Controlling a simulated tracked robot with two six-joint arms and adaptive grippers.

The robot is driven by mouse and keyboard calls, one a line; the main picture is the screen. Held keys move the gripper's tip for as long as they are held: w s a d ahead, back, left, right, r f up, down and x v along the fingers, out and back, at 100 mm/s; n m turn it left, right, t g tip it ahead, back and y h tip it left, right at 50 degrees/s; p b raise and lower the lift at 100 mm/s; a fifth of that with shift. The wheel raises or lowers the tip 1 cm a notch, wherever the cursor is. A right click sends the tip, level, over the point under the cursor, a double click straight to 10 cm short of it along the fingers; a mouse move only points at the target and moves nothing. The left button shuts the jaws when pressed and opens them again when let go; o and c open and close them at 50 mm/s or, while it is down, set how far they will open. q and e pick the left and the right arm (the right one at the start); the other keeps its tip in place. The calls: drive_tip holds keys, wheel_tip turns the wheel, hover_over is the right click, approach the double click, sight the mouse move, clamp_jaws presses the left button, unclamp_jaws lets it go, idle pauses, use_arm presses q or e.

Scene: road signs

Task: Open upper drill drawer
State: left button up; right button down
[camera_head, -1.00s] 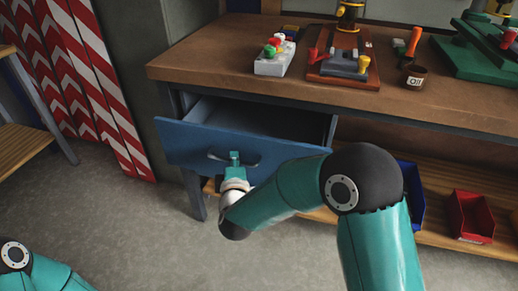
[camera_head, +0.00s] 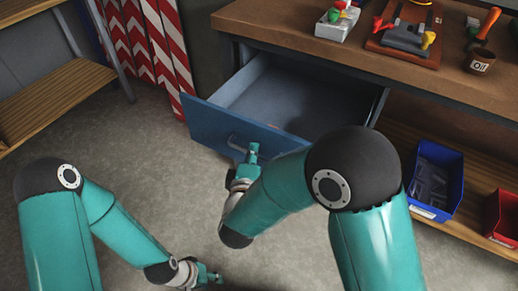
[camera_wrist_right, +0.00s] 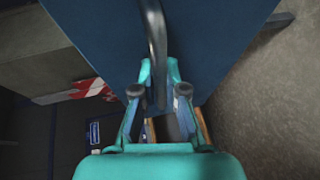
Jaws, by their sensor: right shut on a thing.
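The blue upper drawer (camera_head: 212,125) stands pulled out from under the workbench, and the part of its inside that shows is bare. A curved grey handle (camera_head: 235,144) sits on its front. My right gripper (camera_head: 252,153) is at the handle. In the right wrist view, my right gripper (camera_wrist_right: 160,78) is shut on the handle (camera_wrist_right: 155,35), its fingers on either side of the bar. My left gripper (camera_head: 209,276) hangs low over the floor, apart from the drawer. Its fingers are too small to read.
The workbench top (camera_head: 330,50) carries a button box (camera_head: 337,20), a red-brown board with a clamp (camera_head: 408,38) and an oil can (camera_head: 478,62). A blue bin (camera_head: 434,180) and a red bin (camera_head: 505,215) stand on the lower shelf. Striped boards (camera_head: 150,45) lean at the back.

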drive_tip(key=shift+a+f, duration=0.1)
drive_tip(key=c, duration=1.2)
unclamp_jaws()
drive_tip(key=shift+w, duration=0.1)
